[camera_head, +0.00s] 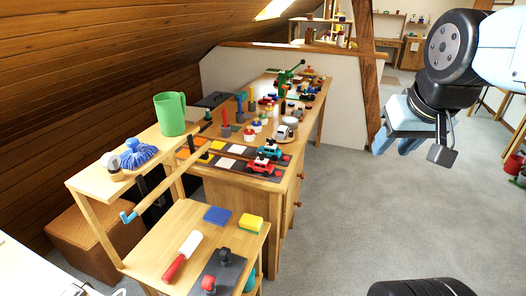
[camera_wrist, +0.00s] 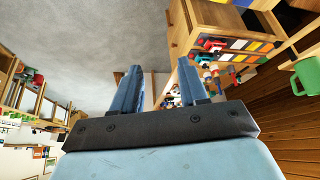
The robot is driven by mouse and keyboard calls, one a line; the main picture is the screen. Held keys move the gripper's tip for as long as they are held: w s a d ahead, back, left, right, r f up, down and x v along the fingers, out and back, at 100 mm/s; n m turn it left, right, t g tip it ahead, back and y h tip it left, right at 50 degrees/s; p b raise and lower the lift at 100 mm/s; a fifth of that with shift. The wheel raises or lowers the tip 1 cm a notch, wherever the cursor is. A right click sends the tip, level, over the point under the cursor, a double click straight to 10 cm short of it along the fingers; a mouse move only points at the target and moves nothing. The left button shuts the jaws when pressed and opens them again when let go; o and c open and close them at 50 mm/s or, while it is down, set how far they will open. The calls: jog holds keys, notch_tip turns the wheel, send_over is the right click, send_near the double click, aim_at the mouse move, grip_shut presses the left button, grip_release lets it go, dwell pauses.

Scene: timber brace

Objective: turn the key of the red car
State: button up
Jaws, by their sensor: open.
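A red car (camera_head: 262,166) stands on the dark and coloured mat at the near end of the long wooden table, with a teal car (camera_head: 270,152) just behind it. The red car also shows small in the wrist view (camera_wrist: 212,46). Its key is too small to make out. My gripper (camera_head: 412,148) is at the right of the head view, raised above the floor and well apart from the table. In the wrist view its two blue fingers (camera_wrist: 158,84) are spread, with nothing between them.
The long table (camera_head: 311,106) carries many small toys and a green hand-cranked device (camera_head: 288,80). A nearer wooden stand holds a green mug (camera_head: 172,114), a red-handled tool (camera_head: 182,256) and a yellow sponge (camera_head: 250,223). A timber post (camera_head: 367,60) stands behind. Grey floor right of the table is clear.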

jog(key=shift+o, duration=0.3)
jog(key=shift+w, duration=0.1)
jog(key=n+t+y, duration=0.2)
jog(key=n+y, duration=0.9)
send_near(262, 153)
jog(key=x, duration=1)
jog(key=shift+f, duration=0.35)
